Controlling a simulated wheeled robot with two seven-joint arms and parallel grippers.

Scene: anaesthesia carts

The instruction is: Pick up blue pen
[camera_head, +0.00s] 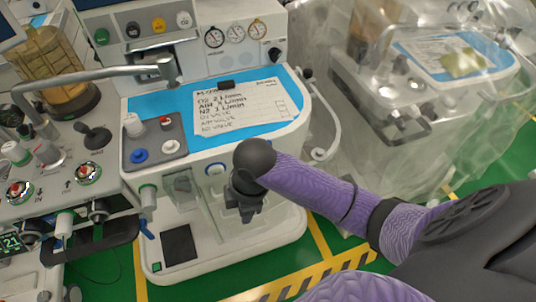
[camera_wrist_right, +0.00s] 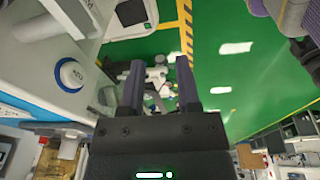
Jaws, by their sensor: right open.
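I cannot make out a blue pen for certain in either view. A small slim blue item (camera_head: 145,229) shows at the left front of the middle cart, too small to identify. My right gripper (camera_head: 249,212) hangs pointing down in front of that cart, below its worktop edge. In the right wrist view its two fingers (camera_wrist_right: 160,88) are spread apart, with nothing held between them. My left gripper is in neither view.
The cart's blue worktop (camera_head: 150,104) bears a handwritten sheet (camera_head: 240,105). A grey panel with knobs (camera_head: 155,143) is at its left. Another cart under clear plastic (camera_head: 430,130) stands at right. Green floor (camera_head: 330,205) with yellow lines lies between them.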

